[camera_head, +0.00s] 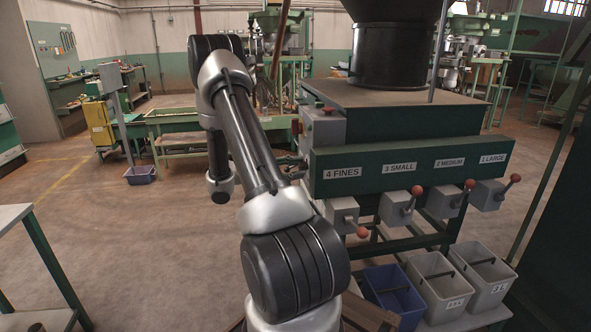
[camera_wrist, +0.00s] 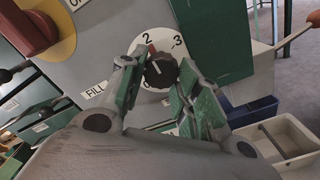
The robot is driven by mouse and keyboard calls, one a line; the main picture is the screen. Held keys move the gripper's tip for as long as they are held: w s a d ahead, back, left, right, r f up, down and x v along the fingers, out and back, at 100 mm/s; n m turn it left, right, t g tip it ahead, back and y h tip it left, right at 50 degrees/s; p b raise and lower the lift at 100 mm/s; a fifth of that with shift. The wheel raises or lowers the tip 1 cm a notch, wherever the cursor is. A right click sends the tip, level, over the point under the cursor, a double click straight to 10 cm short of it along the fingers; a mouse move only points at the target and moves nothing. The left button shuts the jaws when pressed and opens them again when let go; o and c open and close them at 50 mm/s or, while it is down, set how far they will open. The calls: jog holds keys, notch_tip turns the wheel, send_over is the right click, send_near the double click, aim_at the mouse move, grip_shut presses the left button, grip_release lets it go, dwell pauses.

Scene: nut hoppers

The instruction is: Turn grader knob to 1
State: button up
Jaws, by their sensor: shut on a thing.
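The grader knob (camera_wrist: 161,71) is a small black knob on a white round dial on a grey panel, in the wrist view. The numbers 2 and 3 show above it, and a red mark lies on the dial just below the 2. The lower part of the dial, including the 1, is hidden by the fingers, so I cannot tell the exact setting. My gripper (camera_wrist: 164,68) has its green-padded fingers on both sides of the knob, shut on it.
A red switch handle (camera_wrist: 27,28) on a yellow plate sits left of the knob. In the head view, the green hopper rail (camera_head: 420,160) carries several grey gate boxes with orange-knobbed levers. Bins, including a blue one (camera_head: 388,283), stand below; open floor lies left.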

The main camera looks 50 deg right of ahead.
jog(key=n, duration=1.1)
jog(key=shift+s+a, duration=0.15)
jog(key=shift+n, duration=0.3)
dwell(0.4)
jog(key=o, duration=1)
jog(key=v, duration=1.2)
